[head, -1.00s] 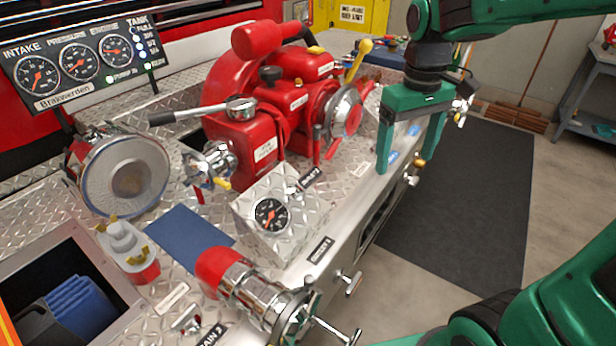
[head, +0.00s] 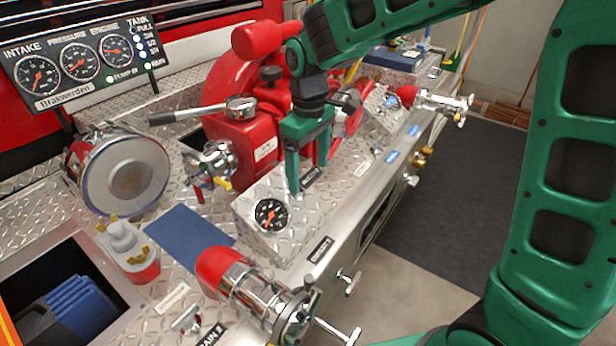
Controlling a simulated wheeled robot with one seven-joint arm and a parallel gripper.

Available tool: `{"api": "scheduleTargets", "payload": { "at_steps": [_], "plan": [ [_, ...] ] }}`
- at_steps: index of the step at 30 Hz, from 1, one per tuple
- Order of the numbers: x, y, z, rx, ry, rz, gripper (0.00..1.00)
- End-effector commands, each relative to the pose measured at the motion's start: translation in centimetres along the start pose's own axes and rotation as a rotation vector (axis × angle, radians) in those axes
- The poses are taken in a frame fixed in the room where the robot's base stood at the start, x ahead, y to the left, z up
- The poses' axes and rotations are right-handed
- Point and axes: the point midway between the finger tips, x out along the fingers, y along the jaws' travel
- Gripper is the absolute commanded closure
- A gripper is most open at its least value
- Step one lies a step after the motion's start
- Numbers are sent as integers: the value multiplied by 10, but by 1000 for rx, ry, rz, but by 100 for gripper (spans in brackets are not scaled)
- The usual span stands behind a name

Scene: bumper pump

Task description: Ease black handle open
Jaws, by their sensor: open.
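The black handle (head: 176,117) is the dark grip of a silver lever that points left from a round silver joint (head: 240,108) on the red pump (head: 232,142). The lever lies nearly level. My green gripper (head: 309,172) is open and empty, fingers pointing down. It shows to the right of the lever, in front of the pump and above the silver gauge box (head: 245,203), apart from the handle. It hides part of the pump's right side, including most of the yellow-knobbed lever.
A red-capped silver outlet (head: 238,275) stands in front, and a large round capped inlet (head: 125,175) at left. Another red-capped outlet (head: 425,98) is at right. A gauge panel (head: 75,68) stands behind.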

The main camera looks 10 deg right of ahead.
Motion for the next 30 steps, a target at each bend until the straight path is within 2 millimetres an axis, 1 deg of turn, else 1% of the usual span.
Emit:
{"api": "scheduleTargets", "payload": {
  "at_steps": [1,6,10,17,18,19,25,26,30],
  "plan": [
    [8,0,0,0,-2,-1,19],
    [24,0,0,1,-2,0,19],
    [29,0,0,1,0,0,19],
    [29,0,0,1,1,1,19],
    [29,0,0,1,1,1,21],
    [29,0,0,1,1,1,28],
    [29,1,0,2,1,1,76],
    [29,1,0,2,1,1,78],
    [26,-2,0,-3,2,1,78]
  ]
}}
